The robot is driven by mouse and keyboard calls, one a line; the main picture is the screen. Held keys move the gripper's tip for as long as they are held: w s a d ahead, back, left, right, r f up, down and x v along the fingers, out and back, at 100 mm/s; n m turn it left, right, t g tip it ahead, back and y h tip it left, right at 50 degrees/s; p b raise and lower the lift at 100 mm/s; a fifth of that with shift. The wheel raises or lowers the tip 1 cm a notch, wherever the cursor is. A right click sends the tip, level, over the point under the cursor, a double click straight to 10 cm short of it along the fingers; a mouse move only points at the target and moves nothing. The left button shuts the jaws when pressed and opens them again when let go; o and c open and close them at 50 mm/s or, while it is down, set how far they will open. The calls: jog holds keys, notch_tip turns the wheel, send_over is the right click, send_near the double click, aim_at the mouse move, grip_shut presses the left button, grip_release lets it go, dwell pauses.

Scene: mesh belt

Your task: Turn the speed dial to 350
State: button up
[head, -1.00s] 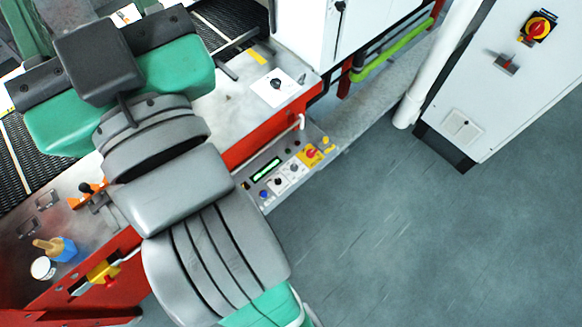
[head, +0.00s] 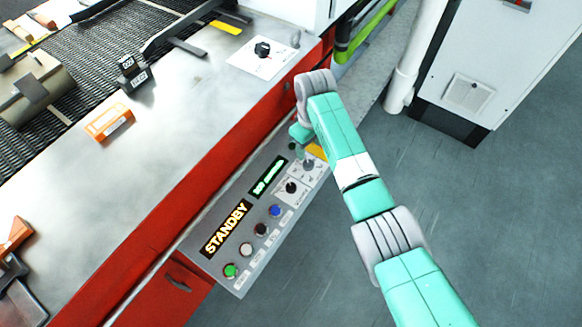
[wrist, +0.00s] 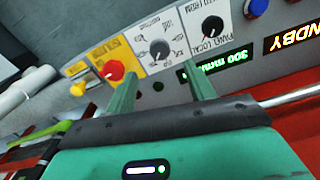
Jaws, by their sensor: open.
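The speed dial (wrist: 160,50) is a dark knob on a white plate with numbers around it, on the control panel. Its pointer setting is too small to read. In the wrist view my gripper (wrist: 159,67) is open, its two green fingers apart on either side of the dial in the picture. I see no clear contact. In the head view my gripper (head: 300,146) is above the panel's far end and largely hidden by my wrist; the dial (head: 309,166) shows just below. A green display (wrist: 225,63) beside the dial appears to read 300, upside down.
A black selector knob (wrist: 211,26) sits close beside the dial, with a red knob (wrist: 114,70) on yellow on the other side. An orange STANDBY display (head: 227,228) and several buttons line the panel. The red machine edge (head: 190,200) runs alongside; open floor lies right.

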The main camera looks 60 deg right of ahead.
aim_at(308, 163)
notch_tip(308, 163, down, 8)
jog(key=b, duration=0.3)
jog(key=shift+s+r, duration=0.1)
jog(key=shift+s, duration=0.05)
jog(key=c, duration=1)
jog(key=shift+r, duration=0.1)
jog(key=shift+m, duration=0.3)
jog(key=m+p, duration=0.2)
jog(key=shift+r+m, duration=0.15)
jog(key=shift+m, duration=0.15)
jog(key=m+p, duration=0.1)
jog(key=m, duration=0.4)
jog(key=shift+m, duration=0.4)
